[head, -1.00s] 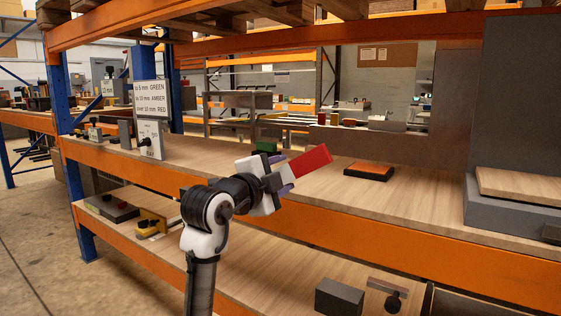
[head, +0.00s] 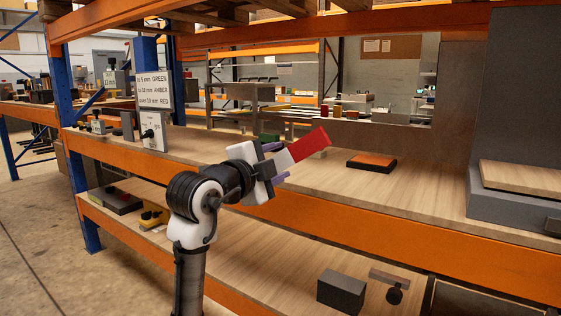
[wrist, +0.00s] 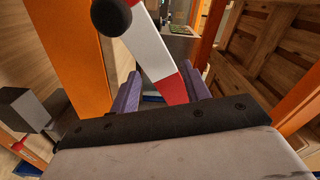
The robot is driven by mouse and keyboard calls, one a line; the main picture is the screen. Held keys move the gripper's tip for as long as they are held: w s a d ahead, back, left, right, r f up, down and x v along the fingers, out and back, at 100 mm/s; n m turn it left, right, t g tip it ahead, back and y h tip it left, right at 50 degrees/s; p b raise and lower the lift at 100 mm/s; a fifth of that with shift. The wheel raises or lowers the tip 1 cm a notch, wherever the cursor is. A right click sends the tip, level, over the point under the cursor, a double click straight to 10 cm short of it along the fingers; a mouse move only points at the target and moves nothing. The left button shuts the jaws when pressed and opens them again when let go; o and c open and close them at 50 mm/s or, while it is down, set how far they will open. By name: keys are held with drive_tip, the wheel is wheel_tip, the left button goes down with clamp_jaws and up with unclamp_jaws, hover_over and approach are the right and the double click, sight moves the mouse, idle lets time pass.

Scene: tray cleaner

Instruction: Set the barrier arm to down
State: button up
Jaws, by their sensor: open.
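The barrier arm is a flat bar with a white part and a red end (head: 308,144). In the head view it slants up to the right, with its red end out beyond my gripper (head: 277,163). My gripper is open, its purple fingers apart on either side of the bar. In the wrist view the white and red bar (wrist: 157,50) runs down between the purple fingers (wrist: 162,90), with a round black knob (wrist: 112,16) at its upper end. I cannot tell whether a finger touches the bar. In the head view the mount is not clearly visible.
An orange-topped dark block (head: 371,162) lies on the upper shelf. A sign (head: 154,90) and a switch panel (head: 152,131) stand at left. The orange shelf beam (head: 330,215) runs below my gripper. Small dark boxes (head: 341,292) sit on the lower shelf. The upper shelf's middle is largely clear.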

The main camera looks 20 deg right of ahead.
drive_tip(key=v, duration=1.3)
drive_tip(key=shift+b, duration=0.3)
idle(0.4)
idle(0.3)
